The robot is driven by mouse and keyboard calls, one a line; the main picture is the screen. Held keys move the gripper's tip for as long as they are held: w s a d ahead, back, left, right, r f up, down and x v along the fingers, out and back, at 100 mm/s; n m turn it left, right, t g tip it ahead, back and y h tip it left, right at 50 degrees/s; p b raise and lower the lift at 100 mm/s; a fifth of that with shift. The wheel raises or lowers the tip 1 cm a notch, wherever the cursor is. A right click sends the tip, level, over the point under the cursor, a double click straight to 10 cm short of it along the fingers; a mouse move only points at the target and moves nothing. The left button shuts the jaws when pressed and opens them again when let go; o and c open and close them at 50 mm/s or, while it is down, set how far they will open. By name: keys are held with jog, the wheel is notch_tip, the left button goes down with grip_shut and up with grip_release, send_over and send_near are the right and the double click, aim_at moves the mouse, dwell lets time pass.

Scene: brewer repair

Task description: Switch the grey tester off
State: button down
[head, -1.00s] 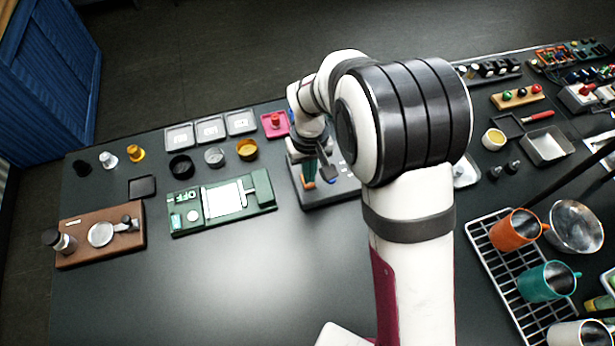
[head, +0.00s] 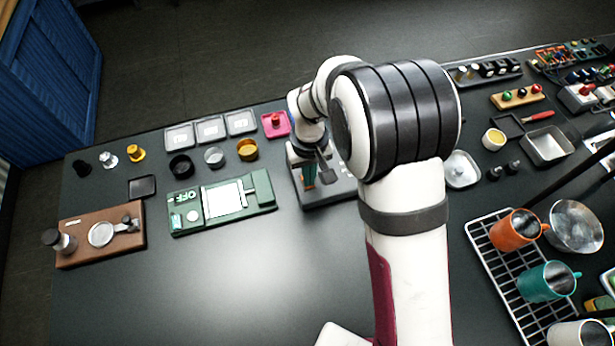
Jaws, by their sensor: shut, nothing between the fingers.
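The grey tester (head: 325,196) is a flat grey box right of the green board in the head view, partly covered by my arm. An upright teal and orange part (head: 309,176) and a dark paddle-like part (head: 328,176) show over it; I cannot tell whether the paddle belongs to the tester. My gripper (head: 312,166) points down over the tester, shut and holding nothing. Its fingertips are hard to make out, so contact with the tester cannot be told. The tester's switch cannot be made out.
The green board (head: 262,190) marked OFF lies left of the tester. A pink block with a red knob (head: 275,124) stands behind. A brown board (head: 72,225) is far left. A wire rack (head: 500,262) with mugs is at right. The front table is clear.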

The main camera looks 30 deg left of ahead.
jog(key=shift+f, duration=0.15)
notch_tip(320, 180, up, 7)
jog(key=shift+f, duration=0.15)
jog(key=shift+r, duration=0.2)
dwell(0.3)
jog(key=shift+d, duration=0.1)
jog(key=s+d+r+m, duration=0.3)
jog(key=d+r, duration=0.1)
jog(key=d, duration=0.3)
jog(key=s+d+r+m+y, duration=0.1)
jog(key=s+d+r+m, duration=0.25)
jog(key=d, duration=0.35)
jog(key=s+d+r+m, duration=0.3)
jog(key=d+m, duration=0.1)
jog(key=d, duration=0.2)
jog(key=s+d+m, duration=0.4)
jog(key=s, duration=0.4)
jog(key=shift+s+f+y, duration=0.2)
jog(key=shift+f+y, duration=0.1)
jog(key=shift+y, duration=0.1)
jog(key=shift+d, duration=0.1)
